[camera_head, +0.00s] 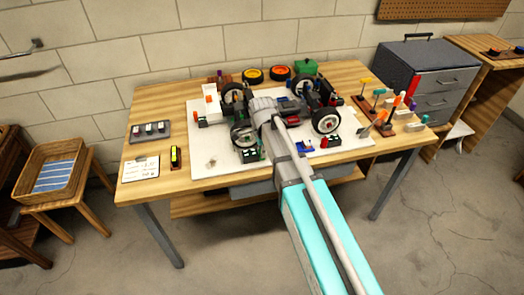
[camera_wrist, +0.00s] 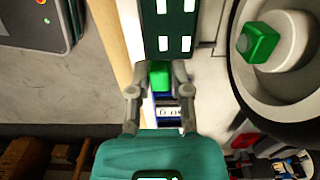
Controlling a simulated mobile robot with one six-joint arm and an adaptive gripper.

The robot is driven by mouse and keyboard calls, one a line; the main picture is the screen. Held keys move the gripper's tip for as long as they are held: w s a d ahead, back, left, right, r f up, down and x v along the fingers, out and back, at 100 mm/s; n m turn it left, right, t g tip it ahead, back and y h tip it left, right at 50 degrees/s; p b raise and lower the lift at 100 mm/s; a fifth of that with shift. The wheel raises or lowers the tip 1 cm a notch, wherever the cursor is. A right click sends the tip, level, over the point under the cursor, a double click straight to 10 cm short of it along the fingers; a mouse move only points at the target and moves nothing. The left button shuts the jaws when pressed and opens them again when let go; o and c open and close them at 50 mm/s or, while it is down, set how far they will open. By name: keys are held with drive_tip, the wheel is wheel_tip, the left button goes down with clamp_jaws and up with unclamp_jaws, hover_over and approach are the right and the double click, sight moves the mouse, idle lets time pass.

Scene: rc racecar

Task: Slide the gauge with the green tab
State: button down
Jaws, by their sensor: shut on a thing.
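The green tab (camera_wrist: 160,75) is between the two grey fingertips of my gripper (camera_wrist: 158,88) in the wrist view, and the fingers are shut on it. Directly above it in that view is a dark green plate with white rectangles (camera_wrist: 174,32); I cannot tell whether the tab is joined to it. A small white label (camera_wrist: 168,113) shows just below the tab, its text too small to read. A dark block with white marks (camera_head: 249,156) lies beside the front left wheel in the head view. My arm hides much of the gripper there.
A large black wheel (camera_wrist: 268,112) with a green hub nut (camera_wrist: 259,42) stands close on the right in the wrist view. The racecar (camera_head: 290,106) sits on a white mat (camera_head: 211,165). Upright tools (camera_head: 379,105) stand at the right. The mat's front left is mostly bare.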

drive_tip(key=shift+w+a, duration=0.25)
drive_tip(key=shift+w, duration=0.6)
drive_tip(key=shift+w+a, duration=0.25)
drive_tip(key=shift+w, duration=0.6)
